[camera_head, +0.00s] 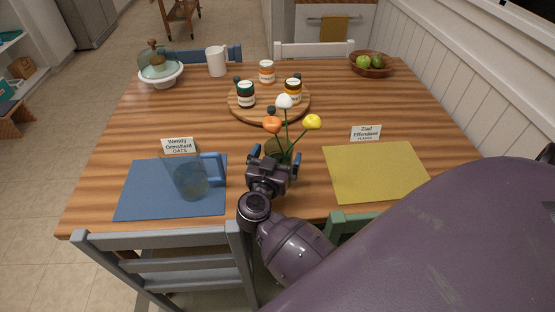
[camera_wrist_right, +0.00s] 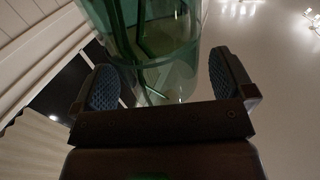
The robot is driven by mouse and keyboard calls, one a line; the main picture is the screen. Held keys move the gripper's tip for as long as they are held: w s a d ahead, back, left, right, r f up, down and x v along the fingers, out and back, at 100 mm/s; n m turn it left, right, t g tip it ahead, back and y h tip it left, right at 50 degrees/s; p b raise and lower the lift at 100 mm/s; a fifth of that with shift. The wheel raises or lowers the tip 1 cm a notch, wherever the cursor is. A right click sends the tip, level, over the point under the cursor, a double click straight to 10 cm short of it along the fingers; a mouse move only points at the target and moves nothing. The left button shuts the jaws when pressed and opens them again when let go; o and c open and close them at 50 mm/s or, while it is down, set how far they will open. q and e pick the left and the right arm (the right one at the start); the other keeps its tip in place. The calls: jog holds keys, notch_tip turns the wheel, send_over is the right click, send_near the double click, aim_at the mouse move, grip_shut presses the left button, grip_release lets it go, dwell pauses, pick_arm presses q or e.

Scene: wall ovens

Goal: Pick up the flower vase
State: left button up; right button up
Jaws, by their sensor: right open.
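The flower vase (camera_head: 279,150) is a greenish glass vessel on the wooden table, holding orange, white and yellow flowers (camera_head: 288,118). My right gripper (camera_head: 274,158) is at the near side of the vase and partly hides its lower part. In the right wrist view the clear green vase (camera_wrist_right: 155,45) with stems inside stands between and beyond the two fingers (camera_wrist_right: 165,85). The fingers are open, with a gap on each side of the glass. My left gripper is not in view.
A glass pitcher (camera_head: 190,180) with a blue handle stands on a blue mat (camera_head: 140,198) at left. A yellow mat (camera_head: 377,172) and name card (camera_head: 366,133) lie at right. A round wooden board (camera_head: 262,114) with jars is behind the vase. Chairs (camera_head: 165,265) line the near edge.

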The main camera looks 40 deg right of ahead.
jog(key=shift+x, duration=0.95)
jog(key=shift+r, duration=0.1)
jog(key=c, duration=1.6)
